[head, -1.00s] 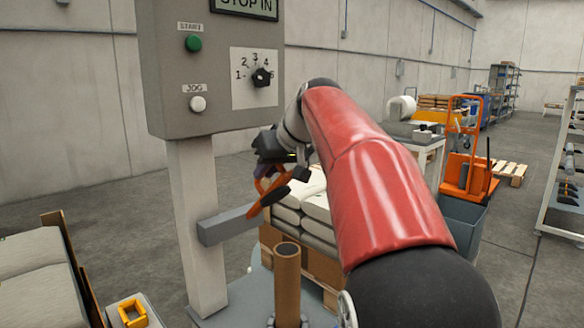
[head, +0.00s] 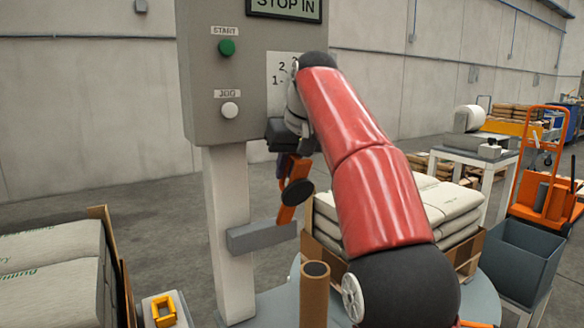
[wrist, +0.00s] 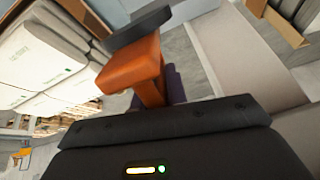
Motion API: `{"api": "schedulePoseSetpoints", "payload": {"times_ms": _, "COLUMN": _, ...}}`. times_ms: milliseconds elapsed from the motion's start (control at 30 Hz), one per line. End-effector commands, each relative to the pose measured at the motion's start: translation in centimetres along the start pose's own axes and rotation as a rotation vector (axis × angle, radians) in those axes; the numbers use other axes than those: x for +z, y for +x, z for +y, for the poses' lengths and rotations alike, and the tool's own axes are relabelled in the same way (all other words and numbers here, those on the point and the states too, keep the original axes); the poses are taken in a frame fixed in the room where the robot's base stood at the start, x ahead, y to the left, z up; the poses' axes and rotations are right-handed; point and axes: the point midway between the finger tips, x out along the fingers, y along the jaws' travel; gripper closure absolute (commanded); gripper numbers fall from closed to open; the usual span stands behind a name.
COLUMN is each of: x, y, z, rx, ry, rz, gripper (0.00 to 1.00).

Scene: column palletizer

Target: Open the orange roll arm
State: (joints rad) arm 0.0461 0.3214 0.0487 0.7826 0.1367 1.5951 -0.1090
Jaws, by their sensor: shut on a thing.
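The orange roll arm (head: 287,212) hangs at the free end of a grey bracket (head: 262,236) on the machine's post. It carries a dark round pad (head: 297,192) and stands steeply, slightly tilted. My gripper (head: 290,163) is shut on the roll arm's upper part, just below and in front of the control box; the fingertips are mostly hidden. In the wrist view the orange roll arm (wrist: 130,68) lies right in front of my gripper, with the dark pad (wrist: 138,28) at its far end.
A control box (head: 225,80) with green and white buttons stands above the post. A brown tube (head: 314,290) rises below the bracket. Stacked white sacks (head: 450,205) sit behind my arm. A grey bin (head: 515,260) and an orange truck (head: 540,195) stand at right.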

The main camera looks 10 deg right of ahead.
Motion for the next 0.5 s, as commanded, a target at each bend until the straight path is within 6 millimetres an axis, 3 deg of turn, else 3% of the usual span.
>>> {"api": "schedulePoseSetpoints", "payload": {"times_ms": 200, "x": 0.15, "y": 0.26, "z": -0.04, "rx": -0.001, "ry": 0.0, "rz": -0.009, "gripper": 1.0}}
{"api": "schedulePoseSetpoints", "payload": {"times_ms": 233, "x": 0.15, "y": 0.26, "z": -0.03, "rx": -0.001, "ry": 0.0, "rz": -0.009, "gripper": 0.82}}
{"api": "schedulePoseSetpoints", "payload": {"times_ms": 333, "x": 0.12, "y": 0.22, "z": -0.02, "rx": -0.001, "ry": 0.0, "rz": -0.007, "gripper": 0.69}}
{"api": "schedulePoseSetpoints", "payload": {"times_ms": 500, "x": 0.09, "y": 0.15, "z": 0.0, "rx": -0.001, "ry": 0.0, "rz": -0.005, "gripper": 0.66}}
